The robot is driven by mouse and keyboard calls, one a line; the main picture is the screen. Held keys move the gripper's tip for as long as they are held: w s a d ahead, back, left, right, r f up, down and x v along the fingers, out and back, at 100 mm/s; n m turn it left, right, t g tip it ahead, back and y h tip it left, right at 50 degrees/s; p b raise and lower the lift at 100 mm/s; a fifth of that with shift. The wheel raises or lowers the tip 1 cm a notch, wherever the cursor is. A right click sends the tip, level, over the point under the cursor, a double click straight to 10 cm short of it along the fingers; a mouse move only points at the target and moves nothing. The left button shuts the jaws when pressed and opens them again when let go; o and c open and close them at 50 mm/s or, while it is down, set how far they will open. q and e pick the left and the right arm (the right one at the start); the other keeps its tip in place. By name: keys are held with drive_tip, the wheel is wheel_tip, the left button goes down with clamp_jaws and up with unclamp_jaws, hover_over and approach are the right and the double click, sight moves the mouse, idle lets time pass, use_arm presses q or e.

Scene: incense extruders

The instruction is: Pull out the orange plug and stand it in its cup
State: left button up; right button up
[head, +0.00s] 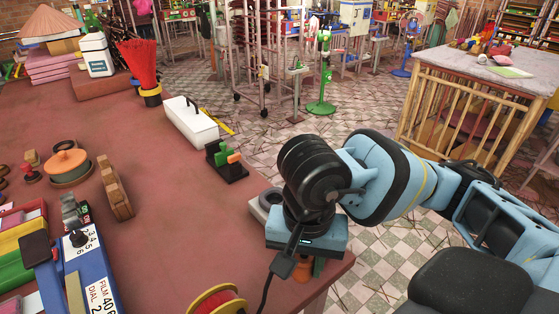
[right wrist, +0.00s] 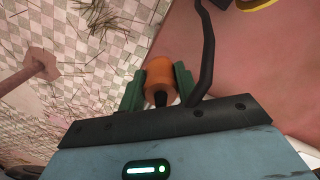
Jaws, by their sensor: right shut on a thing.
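My right gripper (head: 304,268) is low over the near right corner of the table, pointing down. In the right wrist view its two green fingers (right wrist: 158,88) are shut on an orange plug (right wrist: 159,72) with a dark end facing the camera. A bit of the orange plug (head: 319,267) shows beneath the gripper body in the head view. I cannot tell whether its lower end touches anything. A grey ring-like piece (head: 262,204) is beside the wrist, partly hidden; I cannot tell if it is the cup. My left gripper is not in view.
A black stand with green and orange parts (head: 228,160) is near the table's far right edge, beside a white box (head: 190,122). A blue labelled device (head: 88,262) and a red spool (head: 217,300) are at left and front. The middle of the red tabletop (head: 165,220) is clear.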

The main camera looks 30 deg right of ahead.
drive_tip(key=n, duration=0.1)
drive_tip(key=w+f+n, duration=0.1)
drive_tip(key=n, duration=0.1)
drive_tip(key=f+n, duration=0.1)
drive_tip(key=n, duration=0.1)
drive_tip(key=shift+w+f, duration=0.2)
drive_tip(key=shift+f, duration=0.05)
drive_tip(key=f+n, duration=0.1)
drive_tip(key=n, duration=0.3)
drive_tip(key=shift+w+f, duration=0.35)
drive_tip(key=shift+w, duration=0.05)
